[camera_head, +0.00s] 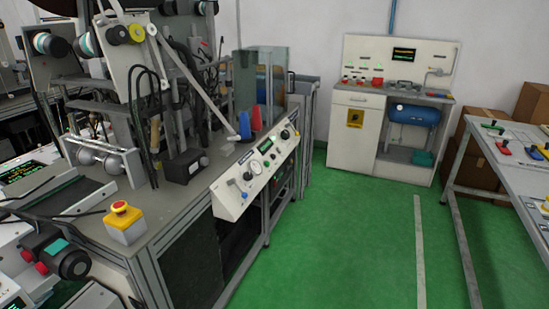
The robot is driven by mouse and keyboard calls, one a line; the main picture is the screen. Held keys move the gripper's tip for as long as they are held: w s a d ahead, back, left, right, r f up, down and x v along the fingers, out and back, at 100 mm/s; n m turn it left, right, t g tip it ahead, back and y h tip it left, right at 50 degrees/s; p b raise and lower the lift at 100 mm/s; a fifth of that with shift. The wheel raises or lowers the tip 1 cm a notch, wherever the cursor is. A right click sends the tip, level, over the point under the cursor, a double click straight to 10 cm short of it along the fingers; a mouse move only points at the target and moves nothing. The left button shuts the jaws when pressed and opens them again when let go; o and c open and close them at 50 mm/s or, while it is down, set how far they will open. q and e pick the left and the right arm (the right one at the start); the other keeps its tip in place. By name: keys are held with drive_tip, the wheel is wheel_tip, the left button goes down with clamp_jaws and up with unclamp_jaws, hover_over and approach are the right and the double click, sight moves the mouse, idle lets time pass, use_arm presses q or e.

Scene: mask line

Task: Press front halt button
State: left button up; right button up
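A red mushroom-shaped halt button (120,206) sits on top of a yellow box (126,228). The box stands upright at the near front corner of the grey machine bench (185,215), left of the picture's middle. The red cap is unobstructed from this view, and nothing touches it. I cannot tell from this view whether the button is pressed in. Neither of my grippers shows in the head view.
A sloped control panel (257,170) with knobs and a gauge runs along the bench's right edge. A dark motor-like part (68,262) with red knobs is left of the yellow box. A worktable (505,160) stands right. Green floor (340,235) between is clear.

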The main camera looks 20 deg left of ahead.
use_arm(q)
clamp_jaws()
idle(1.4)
